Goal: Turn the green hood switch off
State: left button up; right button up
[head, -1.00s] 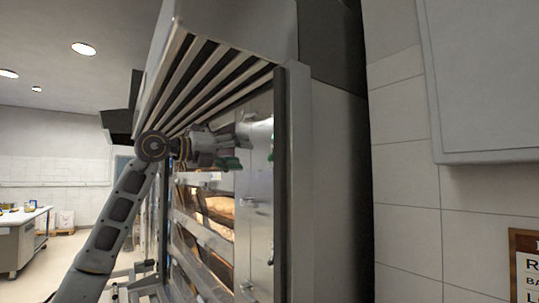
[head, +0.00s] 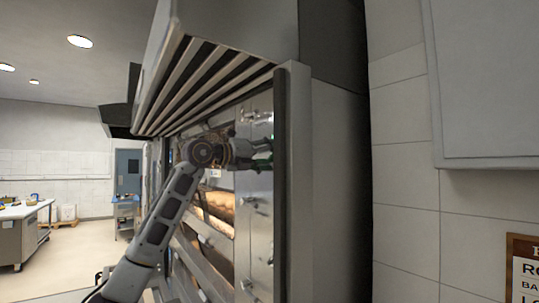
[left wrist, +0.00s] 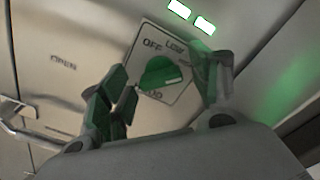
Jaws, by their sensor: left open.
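The green hood switch (left wrist: 160,75) is a round knob on a pale square plate marked OFF and LOW in the left wrist view. A further label below the knob is partly hidden. My left gripper (head: 262,152) is open at the upper part of the oven's steel front panel in the head view. In the left wrist view its green-padded fingers stand on either side of the knob, one at left and one at right. I cannot tell whether they touch it. The switch cannot be made out in the head view. My right gripper is not in view.
The slatted hood (head: 215,75) overhangs the oven front close above my left arm. Oven decks with lit windows (head: 218,200) lie below. A handle (left wrist: 35,130) shows beside the plate. A tiled wall (head: 405,175) stands at right. Open floor lies at far left.

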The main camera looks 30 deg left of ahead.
pick_arm(q)
jog(key=shift+w, duration=0.1)
jog(key=c, duration=1)
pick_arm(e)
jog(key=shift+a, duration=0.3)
